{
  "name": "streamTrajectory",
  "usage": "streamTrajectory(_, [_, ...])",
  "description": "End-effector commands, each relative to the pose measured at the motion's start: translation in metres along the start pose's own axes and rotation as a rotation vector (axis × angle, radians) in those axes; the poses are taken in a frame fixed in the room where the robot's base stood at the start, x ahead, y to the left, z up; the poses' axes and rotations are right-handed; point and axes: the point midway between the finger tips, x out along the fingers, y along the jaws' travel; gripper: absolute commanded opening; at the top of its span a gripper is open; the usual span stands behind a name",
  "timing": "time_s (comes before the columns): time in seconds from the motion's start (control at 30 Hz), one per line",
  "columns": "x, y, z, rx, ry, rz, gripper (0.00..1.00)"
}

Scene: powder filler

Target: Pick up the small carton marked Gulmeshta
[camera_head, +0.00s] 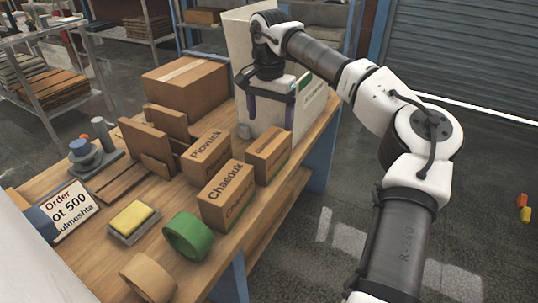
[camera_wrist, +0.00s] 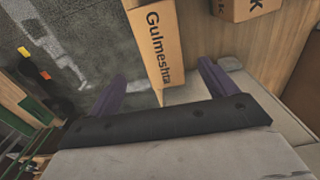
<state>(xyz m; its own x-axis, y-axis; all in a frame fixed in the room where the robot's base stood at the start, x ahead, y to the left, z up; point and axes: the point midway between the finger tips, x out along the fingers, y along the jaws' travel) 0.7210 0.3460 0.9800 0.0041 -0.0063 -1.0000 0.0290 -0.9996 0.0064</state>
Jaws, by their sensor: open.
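The Gulmeshta carton (camera_wrist: 156,42) is a small brown box at the top middle of the wrist view, its name readable on the facing side. In the head view the small carton (camera_head: 268,156) at the right of the carton group appears to be the same one, its lettering too small to read. My gripper (camera_head: 270,112) hangs just behind and above it, pointing down. In the wrist view my gripper (camera_wrist: 164,82) has its purple fingers spread, nothing between them, with the carton beyond the fingertips.
The Plowick carton (camera_head: 207,156) and Chaeduk carton (camera_head: 228,196) stand close by on the wooden table (camera_head: 90,250). A white machine (camera_head: 312,104) stands behind my gripper. A large box (camera_head: 186,84), green tape roll (camera_head: 188,237), yellow sponge (camera_head: 131,217) and order card (camera_head: 68,210) are leftward.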

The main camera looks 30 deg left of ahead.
Motion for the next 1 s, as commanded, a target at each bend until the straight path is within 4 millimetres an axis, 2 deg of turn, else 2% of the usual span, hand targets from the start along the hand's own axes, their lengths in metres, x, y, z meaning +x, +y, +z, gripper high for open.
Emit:
streamTrajectory(0.1, [0.025,0.0,0.001,-0.002,-0.004,-0.001,0.85])
streamTrajectory(0.3, [0.058,-0.001,0.001,-0.001,-0.004,-0.004,0.85])
streamTrajectory(0.57, [0.074,-0.002,0.002,-0.001,-0.004,-0.005,0.85])
streamTrajectory(0.83, [0.113,-0.002,0.002,-0.001,-0.006,-0.006,0.85])
streamTrajectory(1.0, [0.123,-0.002,0.002,-0.001,-0.004,-0.006,0.85])
